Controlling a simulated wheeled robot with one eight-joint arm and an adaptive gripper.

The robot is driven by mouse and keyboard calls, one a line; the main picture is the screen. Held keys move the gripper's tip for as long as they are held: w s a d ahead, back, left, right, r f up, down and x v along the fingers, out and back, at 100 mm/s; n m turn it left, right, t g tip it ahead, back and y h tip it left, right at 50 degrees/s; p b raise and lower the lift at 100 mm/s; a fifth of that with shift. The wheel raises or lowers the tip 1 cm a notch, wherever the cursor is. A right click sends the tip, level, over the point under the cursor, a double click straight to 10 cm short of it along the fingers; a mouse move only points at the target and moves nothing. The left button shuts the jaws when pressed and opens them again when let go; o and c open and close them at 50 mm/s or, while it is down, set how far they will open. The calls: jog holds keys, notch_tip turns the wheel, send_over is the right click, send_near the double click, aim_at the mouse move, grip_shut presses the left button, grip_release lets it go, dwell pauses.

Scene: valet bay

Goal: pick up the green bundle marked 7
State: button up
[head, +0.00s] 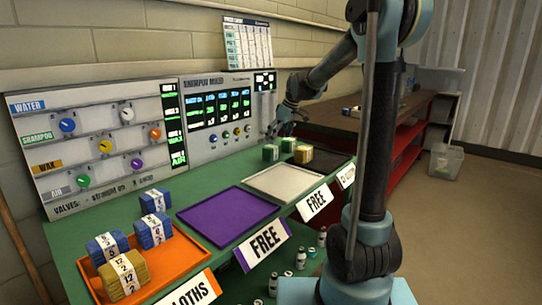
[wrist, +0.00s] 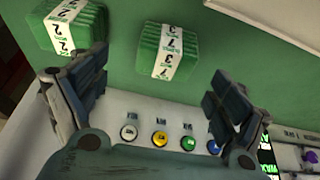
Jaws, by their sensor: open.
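The green bundle marked 7 (wrist: 184,48) has a white band with 7 and 3 printed on it. It lies on the green counter, past my open fingertips and roughly between them in the picture. My gripper (wrist: 157,88) is open and empty, apart from the bundle. Another green bundle, marked 2 (wrist: 90,30), lies to the left in the wrist view. In the head view my gripper (head: 279,130) is above the counter by the panel, near small green bundles (head: 270,153); their numbers are too small to read there.
A pale empty tray (head: 285,183) and a purple empty tray (head: 228,215) lie on the counter. An orange tray (head: 172,270) holds blue and yellow bundles. The control panel (head: 222,118) with knobs and buttons stands close behind my gripper.

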aim_at(273, 146)
jog(key=shift+s+a+x, duration=0.1)
jog(key=shift+a+x, duration=0.05)
jog(key=shift+x, duration=1.1)
jog(key=shift+s+a+x, duration=0.1)
jog(key=shift+x, duration=1.2)
jog(key=shift+s+a+x, duration=0.1)
jog(key=shift+a+x, duration=0.05)
jog(key=shift+x, duration=1.1)
jog(key=shift+r, duration=0.1)
jog(key=c, duration=1.2)
